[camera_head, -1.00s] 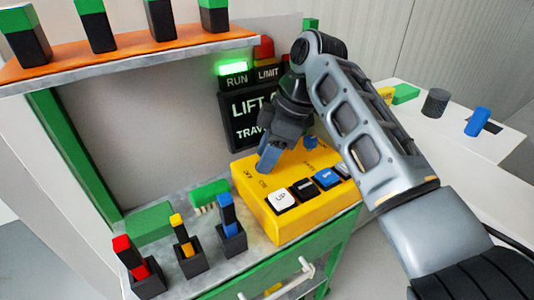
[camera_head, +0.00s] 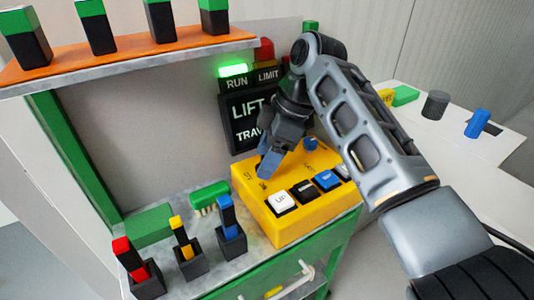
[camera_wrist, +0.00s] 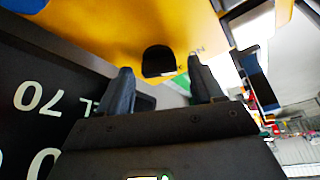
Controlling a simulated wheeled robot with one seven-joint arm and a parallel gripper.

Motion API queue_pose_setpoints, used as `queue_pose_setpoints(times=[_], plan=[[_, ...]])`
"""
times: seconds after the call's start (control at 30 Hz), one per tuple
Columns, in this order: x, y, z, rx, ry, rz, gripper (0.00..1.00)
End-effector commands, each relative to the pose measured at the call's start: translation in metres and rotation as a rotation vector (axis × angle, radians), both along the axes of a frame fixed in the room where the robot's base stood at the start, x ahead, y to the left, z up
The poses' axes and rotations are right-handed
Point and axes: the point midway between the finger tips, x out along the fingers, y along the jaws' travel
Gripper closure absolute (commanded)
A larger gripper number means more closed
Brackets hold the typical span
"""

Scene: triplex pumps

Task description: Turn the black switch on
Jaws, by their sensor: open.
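The yellow control box (camera_head: 300,225) sits on the workbench. In the wrist view a black switch (camera_wrist: 158,61) stands out from the yellow box face (camera_wrist: 100,30), beside a small "ON" label. My gripper (camera_wrist: 161,72) is open, with one finger on each side of the switch in that view; I cannot tell whether they touch it. In the head view my gripper (camera_head: 268,166) is at the back left of the box top, and it hides the switch there.
White (camera_head: 281,202), black (camera_head: 303,190) and blue (camera_head: 327,180) buttons line the front of the box top. A dark sign panel (camera_head: 245,125) stands close behind the gripper, with a lit green RUN lamp (camera_head: 233,69) above. Block holders (camera_head: 190,262) stand to the left.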

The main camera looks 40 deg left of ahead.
Motion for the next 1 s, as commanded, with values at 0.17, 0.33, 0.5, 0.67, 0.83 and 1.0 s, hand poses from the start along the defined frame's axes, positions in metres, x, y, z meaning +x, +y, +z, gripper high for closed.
queue_pose_setpoints(times=[0.17, 0.33, 0.5, 0.67, 0.83, 1.0], plan=[[0.004, -0.004, 0.012, 0.002, -0.002, -0.001, 0.32], [0.011, -0.012, 0.038, 0.003, -0.004, -0.002, 0.32], [0.016, -0.02, 0.06, 0.001, -0.001, -0.001, 0.32], [0.018, -0.023, 0.07, 0.0, 0.0, 0.0, 0.32], [0.019, -0.024, 0.072, -0.001, 0.001, 0.0, 0.32], [0.019, -0.024, 0.072, 0.0, 0.0, 0.0, 0.32]])
